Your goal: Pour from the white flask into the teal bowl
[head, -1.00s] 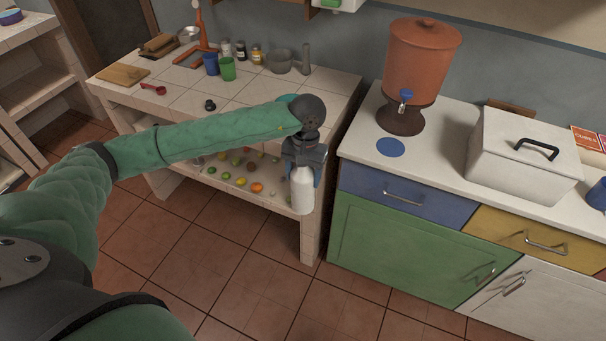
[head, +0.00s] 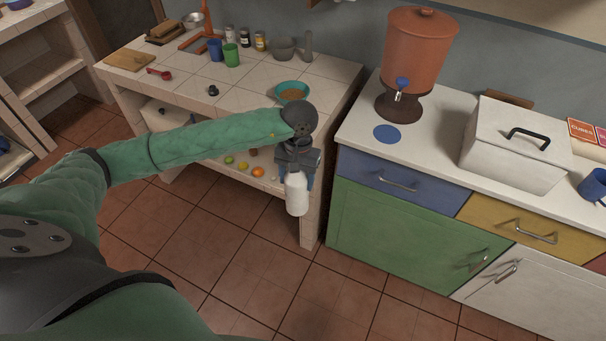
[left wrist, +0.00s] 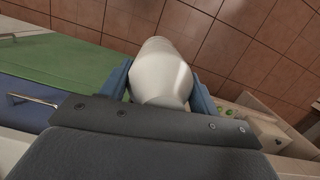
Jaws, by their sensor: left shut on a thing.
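The white flask (head: 296,194) hangs below my left gripper (head: 293,174) in the head view, in front of the tiled counter's right front edge. My left gripper is shut on it, and the flask looks roughly upright. In the left wrist view the flask (left wrist: 162,72) sits between the blue fingers, over the floor. The teal bowl (head: 303,87) stands on the tiled counter behind my left wrist, with something brown inside. The flask is apart from the bowl, nearer to me and lower than the counter top. My right gripper is in neither view.
The tiled counter (head: 260,78) also holds a green cup (head: 231,55), a blue cup (head: 215,50), a grey mortar (head: 284,49), a red scoop (head: 160,73) and a small dark object (head: 213,90). A clay dispenser (head: 418,50) stands on the right-hand cabinet.

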